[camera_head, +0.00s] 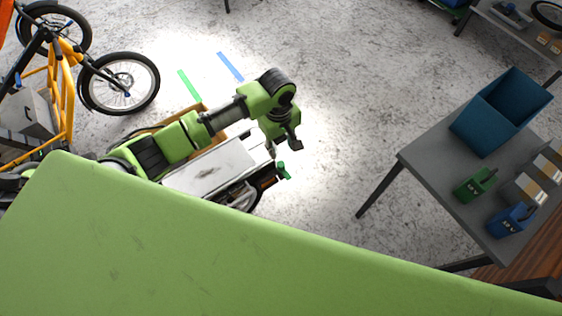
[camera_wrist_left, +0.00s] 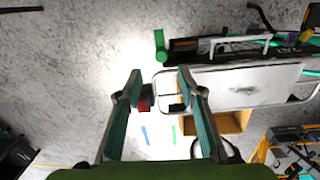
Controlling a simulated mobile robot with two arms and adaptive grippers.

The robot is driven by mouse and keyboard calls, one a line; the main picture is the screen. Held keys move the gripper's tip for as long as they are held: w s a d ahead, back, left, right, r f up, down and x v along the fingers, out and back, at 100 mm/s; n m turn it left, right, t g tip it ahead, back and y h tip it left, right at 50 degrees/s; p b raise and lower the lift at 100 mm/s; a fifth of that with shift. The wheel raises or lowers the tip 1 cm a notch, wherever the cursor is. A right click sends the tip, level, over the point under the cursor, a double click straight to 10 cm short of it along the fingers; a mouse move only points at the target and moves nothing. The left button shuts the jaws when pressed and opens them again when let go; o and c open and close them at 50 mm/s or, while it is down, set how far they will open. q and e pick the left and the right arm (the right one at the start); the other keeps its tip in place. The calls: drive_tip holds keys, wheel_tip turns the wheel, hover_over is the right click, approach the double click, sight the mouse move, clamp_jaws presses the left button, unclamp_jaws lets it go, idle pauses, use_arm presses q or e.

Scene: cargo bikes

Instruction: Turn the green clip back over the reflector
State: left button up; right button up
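The green clip (camera_head: 284,170) sticks out at the end of the cargo bike (camera_head: 213,168) in the head view. In the left wrist view, the green clip (camera_wrist_left: 160,45) is beyond my fingertips, beside the bike's dark frame. A small red piece on a dark mount, seemingly the reflector (camera_wrist_left: 143,106), shows between my fingers in that view, near the left one; I cannot tell whether they touch. My left gripper (camera_head: 294,143) is over the bike's end. Its fingers (camera_wrist_left: 160,74) are apart with nothing clearly held. My right gripper is out of view.
A grey table (camera_head: 420,150) on the right holds a blue bin (camera_head: 500,112) and green and blue containers. An orange bike (camera_head: 65,85) stands at upper left. Blue and green strips mark the floor. Bare floor lies between the bike and table.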

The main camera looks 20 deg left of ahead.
sight(281, 164)
use_arm(q)
drive_tip(key=shift+n, duration=0.3)
drive_tip(key=f, duration=0.9)
drive_tip(key=w+f, duration=0.1)
drive_tip(key=f, duration=0.3)
drive_tip(key=shift+a+f, duration=0.2)
drive_tip(key=shift+c, duration=0.4)
clamp_jaws()
